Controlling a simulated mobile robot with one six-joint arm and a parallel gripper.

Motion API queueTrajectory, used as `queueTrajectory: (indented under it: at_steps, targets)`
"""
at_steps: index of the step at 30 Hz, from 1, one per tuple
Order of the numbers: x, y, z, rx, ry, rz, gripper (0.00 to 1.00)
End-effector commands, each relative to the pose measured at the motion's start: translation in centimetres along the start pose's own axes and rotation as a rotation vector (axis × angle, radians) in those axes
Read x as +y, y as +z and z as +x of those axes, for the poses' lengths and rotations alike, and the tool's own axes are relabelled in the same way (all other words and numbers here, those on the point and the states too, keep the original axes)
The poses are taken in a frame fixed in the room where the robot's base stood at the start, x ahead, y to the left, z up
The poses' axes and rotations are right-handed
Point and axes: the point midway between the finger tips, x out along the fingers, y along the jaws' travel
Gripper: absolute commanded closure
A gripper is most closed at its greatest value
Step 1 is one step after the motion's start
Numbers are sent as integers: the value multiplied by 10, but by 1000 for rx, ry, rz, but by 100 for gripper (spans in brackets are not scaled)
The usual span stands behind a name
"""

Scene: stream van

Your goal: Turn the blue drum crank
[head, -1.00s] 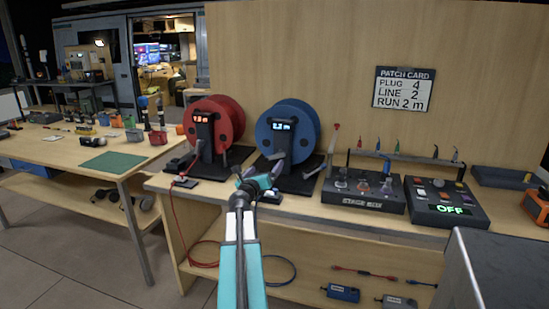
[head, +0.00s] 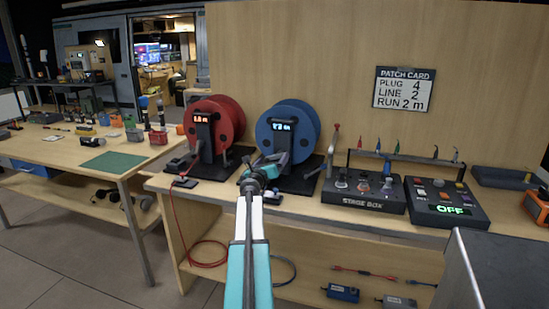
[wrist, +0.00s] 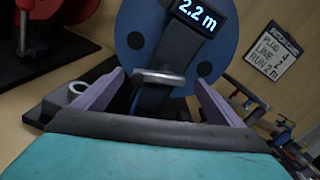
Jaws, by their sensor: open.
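The blue drum (head: 290,120) stands on a black base on the bench, with a lit display on its dark upright (wrist: 160,60). In the wrist view the display (wrist: 197,14) reads 2.2 m. A short grey metal piece (wrist: 158,77), apparently the blue drum's crank handle, shows in front of the upright. My gripper (head: 272,163) is in front of the drum and hides the crank in the head view. In the wrist view my gripper (wrist: 160,88) is open, with its purple fingers on either side of the grey piece; contact cannot be told.
The red drum (head: 222,115) stands close to the left. To the right are a stage box (head: 352,204) with levers and a dark box (head: 450,208) reading OFF. The patch card (head: 403,89) on the wall says plug 4, line 2, run 2 m. A grey cabinet (head: 500,265) is at lower right.

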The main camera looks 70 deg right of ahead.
Motion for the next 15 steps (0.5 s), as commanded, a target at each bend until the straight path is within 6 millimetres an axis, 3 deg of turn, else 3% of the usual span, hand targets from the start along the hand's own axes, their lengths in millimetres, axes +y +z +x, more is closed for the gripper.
queueTrajectory:
  at_steps: [15]
  targets:
    - [0, 0, 42, 0, 0, 0, 9]
